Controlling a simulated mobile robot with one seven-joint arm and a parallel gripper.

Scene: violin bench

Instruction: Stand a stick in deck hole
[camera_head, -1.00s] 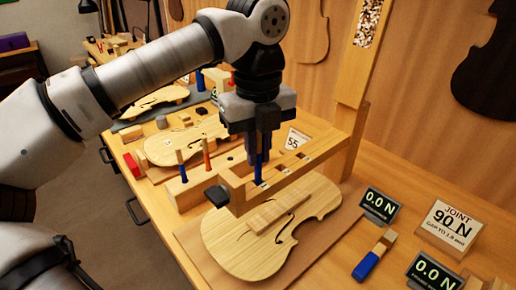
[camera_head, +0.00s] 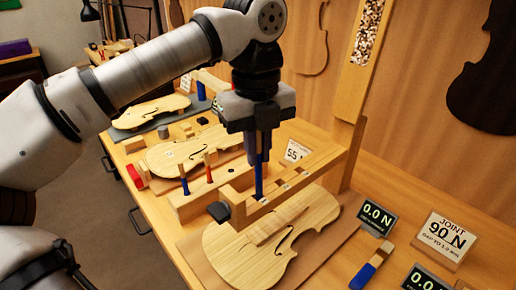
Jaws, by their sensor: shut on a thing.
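My gripper (camera_head: 262,160) is shut on an upright blue stick (camera_head: 259,182) and points straight down above the deck. Two more sticks, one blue (camera_head: 184,184) and one orange-red (camera_head: 208,172), stand in a wooden block to the left of my gripper.
A violin plate (camera_head: 300,222) lies beneath the deck on a brown board. A tall wooden post (camera_head: 348,130) rises at the deck's far end. Small force displays (camera_head: 376,218) and a blue-ended wooden block (camera_head: 363,274) lie to the right. Another violin plate (camera_head: 190,152) lies behind.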

